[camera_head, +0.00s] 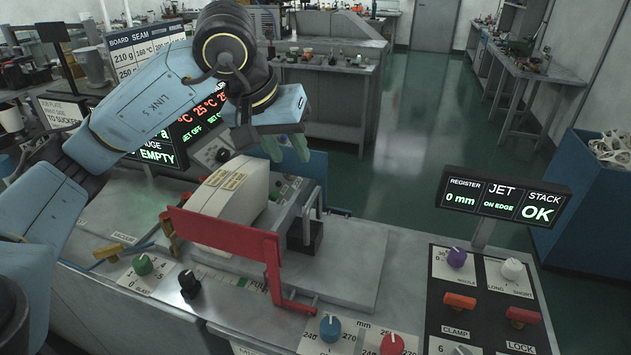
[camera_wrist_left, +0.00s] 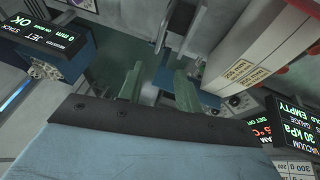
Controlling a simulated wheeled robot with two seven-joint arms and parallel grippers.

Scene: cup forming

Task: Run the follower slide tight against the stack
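The stack (camera_head: 232,195) is a cream block with printed labels, lying on the machine bed behind a red bracket (camera_head: 222,237). It also shows in the left wrist view (camera_wrist_left: 262,52), at the upper right. A dark block with a thin upright plate (camera_head: 305,236) sits at the stack's right end and looks like the follower slide. I cannot tell whether it touches the stack. My left gripper (camera_head: 288,150) hangs above and behind the stack's right end, green fingers down. In the left wrist view its fingers (camera_wrist_left: 158,82) are apart with nothing between them. My right gripper is not in view.
A display (camera_head: 503,199) reads register 0 mm, on edge, stack OK. A vacuum gauge display (camera_head: 157,153) reads EMPTY. The metal bed (camera_head: 355,262) right of the slide is clear.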

